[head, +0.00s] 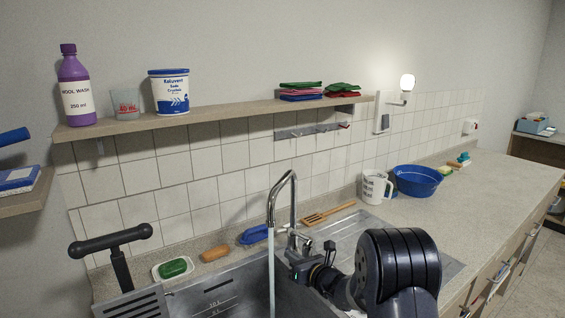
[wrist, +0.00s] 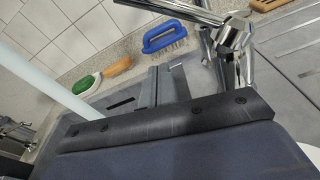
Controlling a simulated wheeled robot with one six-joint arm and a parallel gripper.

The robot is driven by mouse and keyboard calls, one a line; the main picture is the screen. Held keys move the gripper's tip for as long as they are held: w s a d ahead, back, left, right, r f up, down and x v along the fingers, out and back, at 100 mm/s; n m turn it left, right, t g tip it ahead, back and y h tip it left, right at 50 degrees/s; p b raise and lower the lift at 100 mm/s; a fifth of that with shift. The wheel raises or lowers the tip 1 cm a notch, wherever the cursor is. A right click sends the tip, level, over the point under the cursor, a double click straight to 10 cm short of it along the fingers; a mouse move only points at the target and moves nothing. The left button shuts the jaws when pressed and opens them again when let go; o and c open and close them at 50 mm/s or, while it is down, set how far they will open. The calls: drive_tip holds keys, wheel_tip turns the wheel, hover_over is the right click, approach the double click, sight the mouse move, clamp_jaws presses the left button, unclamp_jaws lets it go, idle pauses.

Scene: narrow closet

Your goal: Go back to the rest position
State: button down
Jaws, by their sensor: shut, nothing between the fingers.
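My gripper (head: 316,274) is at the end of my dark, bent arm, low over the sink beside the tap, in the head view. It is shut and empty. Its fingertips are partly hidden by the arm and the tap. In the wrist view a dark panel with a black screwed strip fills the lower part; I cannot tell what it belongs to.
The chrome tap (head: 284,205) stands close to my gripper, with a pale stream (head: 271,270) below its spout. A blue brush (wrist: 165,37), green soap (head: 173,268) and orange sponge (head: 215,253) lie behind the sink. A shelf (head: 220,119) runs above; the right counter (head: 480,190) is mostly clear.

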drive_tip(key=shift+s+d+f+b, duration=0.35)
drive_tip(key=shift+s+f+b, duration=0.25)
drive_tip(key=shift+s+f, duration=0.1)
drive_tip(key=shift+s+d+f+b, duration=0.3)
drive_tip(key=shift+s+f+b, duration=0.25)
drive_tip(key=shift+s+f, duration=0.15)
drive_tip(key=shift+w+a, duration=0.1)
